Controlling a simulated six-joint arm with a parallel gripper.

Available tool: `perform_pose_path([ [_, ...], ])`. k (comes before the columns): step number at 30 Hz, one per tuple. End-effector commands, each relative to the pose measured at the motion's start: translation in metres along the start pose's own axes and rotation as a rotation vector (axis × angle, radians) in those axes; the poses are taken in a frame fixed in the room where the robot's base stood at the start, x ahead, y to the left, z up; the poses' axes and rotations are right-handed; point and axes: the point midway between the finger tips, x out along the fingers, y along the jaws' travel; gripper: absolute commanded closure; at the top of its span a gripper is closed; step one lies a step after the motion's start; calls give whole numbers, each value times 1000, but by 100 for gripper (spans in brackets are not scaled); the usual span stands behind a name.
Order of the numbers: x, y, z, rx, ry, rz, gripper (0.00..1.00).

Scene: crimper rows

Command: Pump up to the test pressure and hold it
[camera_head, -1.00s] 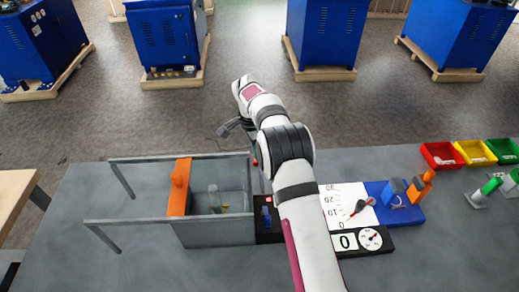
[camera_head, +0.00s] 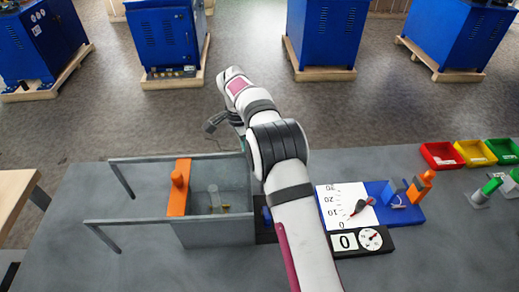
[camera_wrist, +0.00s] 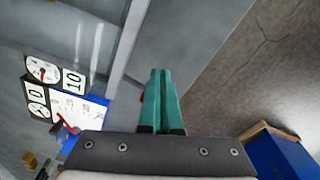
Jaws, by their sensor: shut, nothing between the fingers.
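My gripper (camera_wrist: 160,72) shows in the wrist view with its two teal fingers shut together and empty. A small red part (camera_wrist: 142,97) shows just left of the fingers; I cannot tell whether they touch it. The clear tank (camera_head: 215,236) has an orange sliding piece (camera_head: 179,190) and holds a clear cylinder (camera_head: 213,197). My arm hides the area right of the tank.
A white scale sheet (camera_head: 333,206) with a red pointer lies on a blue base (camera_head: 403,209) beside an orange tool (camera_head: 421,186). Red (camera_head: 441,156), yellow (camera_head: 475,153) and green (camera_head: 503,150) bins stand at right. Grey rails extend left of the tank.

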Motion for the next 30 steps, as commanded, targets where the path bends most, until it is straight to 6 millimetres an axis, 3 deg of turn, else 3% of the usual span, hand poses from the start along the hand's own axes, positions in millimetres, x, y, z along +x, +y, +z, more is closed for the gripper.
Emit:
perform_pose_path([
  [9,-80,-1,0,0,1,-5,100],
  [15,-120,-1,0,1,2,-3,100],
  [21,-137,0,0,1,0,-1,100],
  [30,-138,0,0,1,0,0,100],
])
